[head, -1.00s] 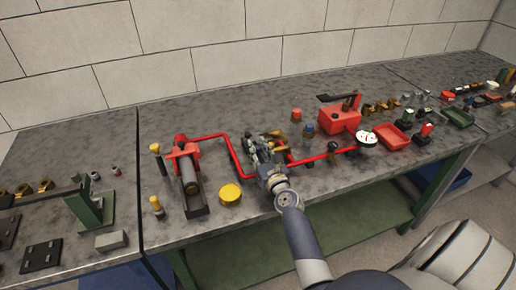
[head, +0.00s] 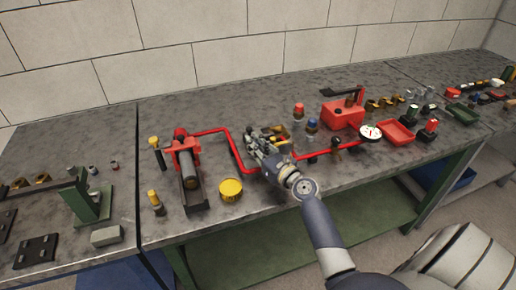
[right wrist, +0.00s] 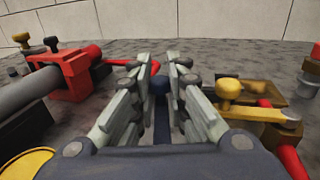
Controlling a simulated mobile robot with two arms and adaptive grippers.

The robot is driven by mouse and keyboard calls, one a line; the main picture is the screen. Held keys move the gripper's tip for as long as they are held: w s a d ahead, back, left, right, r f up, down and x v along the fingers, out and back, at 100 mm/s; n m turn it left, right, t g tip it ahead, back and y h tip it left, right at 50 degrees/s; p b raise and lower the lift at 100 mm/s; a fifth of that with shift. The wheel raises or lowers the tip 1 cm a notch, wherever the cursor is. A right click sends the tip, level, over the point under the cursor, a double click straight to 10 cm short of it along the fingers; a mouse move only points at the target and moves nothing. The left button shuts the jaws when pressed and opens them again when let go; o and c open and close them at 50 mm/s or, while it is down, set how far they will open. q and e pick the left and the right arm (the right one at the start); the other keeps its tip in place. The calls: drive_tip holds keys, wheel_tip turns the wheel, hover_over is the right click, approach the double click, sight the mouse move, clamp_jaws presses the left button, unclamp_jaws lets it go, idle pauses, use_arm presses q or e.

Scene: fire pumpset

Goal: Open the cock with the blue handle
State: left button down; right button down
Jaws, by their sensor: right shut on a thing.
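My left gripper is not in view.
A yellow lever with a ball knob (right wrist: 250,104) is close right of my right gripper. A red-clamped cylinder (head: 187,165) and a yellow round tin (head: 231,189) are to the left. A red pump box (head: 342,114) and a gauge (head: 370,133) stand to the right.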

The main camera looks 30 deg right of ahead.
drive_tip(key=n+y+b, duration=0.1)
drive_tip(key=a+n+y+b, duration=0.1)
drive_tip(key=y, duration=0.1)
drive_tip(key=n+y+b, duration=0.1)
drive_tip(key=y, duration=0.1)
drive_tip(key=shift+s+a+f+g, duration=0.15)
drive_tip(key=shift+a+g, duration=0.1)
drive_tip(key=shift+g, duration=0.15)
drive_tip(key=shift+s+a+r+n+g+y+b, duration=0.1)
drive_tip(key=shift+a+n+g+y+b, duration=0.2)
drive_tip(key=shift+n+y, duration=0.35)
drive_tip(key=shift+s+a+r+n+g+y+b, duration=0.15)
drive_tip(key=shift+n+g+y+b, duration=0.2)
drive_tip(key=shift+y, duration=0.4)
drive_tip(key=shift+s+a+n+g+y+b, duration=0.1)
drive_tip(key=shift+a+n+g+y+b, duration=0.2)
drive_tip(key=shift+n+y, duration=0.35)
drive_tip(key=c, duration=1.8)
unclamp_jaws()
drive_tip(key=shift+s+d+f, duration=0.1)
drive_tip(key=shift+s+d, duration=0.15)
drive_tip(key=shift+s, duration=0.05)
drive_tip(key=v, duration=1.1)
drive_tip(key=shift+s, duration=0.15)
